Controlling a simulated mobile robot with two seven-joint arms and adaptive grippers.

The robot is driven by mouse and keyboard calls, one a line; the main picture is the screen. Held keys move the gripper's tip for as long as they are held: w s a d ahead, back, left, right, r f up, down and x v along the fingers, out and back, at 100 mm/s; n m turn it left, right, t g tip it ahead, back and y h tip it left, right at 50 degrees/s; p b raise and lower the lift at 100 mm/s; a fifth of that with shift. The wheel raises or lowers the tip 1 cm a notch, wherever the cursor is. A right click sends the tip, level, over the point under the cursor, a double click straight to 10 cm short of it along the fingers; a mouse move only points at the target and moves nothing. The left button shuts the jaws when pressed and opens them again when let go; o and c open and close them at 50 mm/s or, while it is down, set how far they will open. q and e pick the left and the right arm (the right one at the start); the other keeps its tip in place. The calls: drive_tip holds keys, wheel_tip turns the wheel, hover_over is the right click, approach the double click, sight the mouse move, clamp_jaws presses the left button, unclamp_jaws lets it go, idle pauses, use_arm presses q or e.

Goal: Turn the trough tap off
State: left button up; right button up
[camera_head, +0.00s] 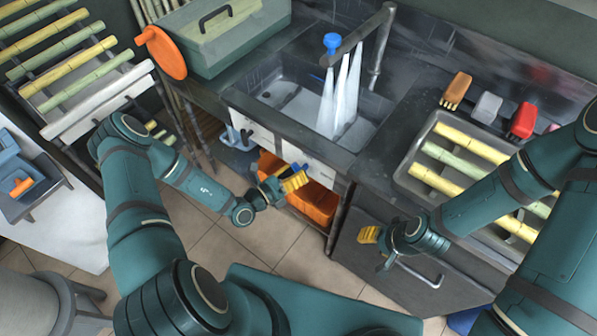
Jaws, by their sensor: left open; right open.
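The trough tap (374,40) is a dark pipe with a blue knob (332,42) on top, standing at the back of the counter. White streams of water (340,95) run from its spout into the trough (262,105), a dark-rimmed sink with a pale inside. My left gripper (300,176) is open and empty, in front of the cabinet below the trough, its yellow fingers pointing right. My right gripper (368,235) is open and empty, in front of the dark cabinet door to the right. Both grippers are apart from the tap.
A green toolbox (225,35) stands left of the trough, with an orange disc (163,53) beside it. A metal tray (402,177) of cane pieces lies on the right counter, with several brushes behind it. An orange bin (312,200) sits under the trough. Cane racks stand at the far left.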

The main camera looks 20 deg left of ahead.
use_arm(q)
drive_tip(key=shift+w+d, duration=0.3)
drive_tip(key=shift+w, duration=0.15)
clamp_jaws()
drive_tip(key=shift+n, duration=0.3)
drive_tip(key=n+t, duration=0.1)
drive_tip(key=n, duration=0.4)
drive_tip(key=shift+a+f, duration=0.1)
drive_tip(key=n, duration=0.2)
drive_tip(key=n+t, duration=0.1)
drive_tip(key=n, duration=0.2)
drive_tip(key=shift+f+t, duration=0.1)
drive_tip(key=shift+t, duration=0.2)
drive_tip(key=shift+n+y, duration=0.3)
drive_tip(key=shift+n, duration=0.2)
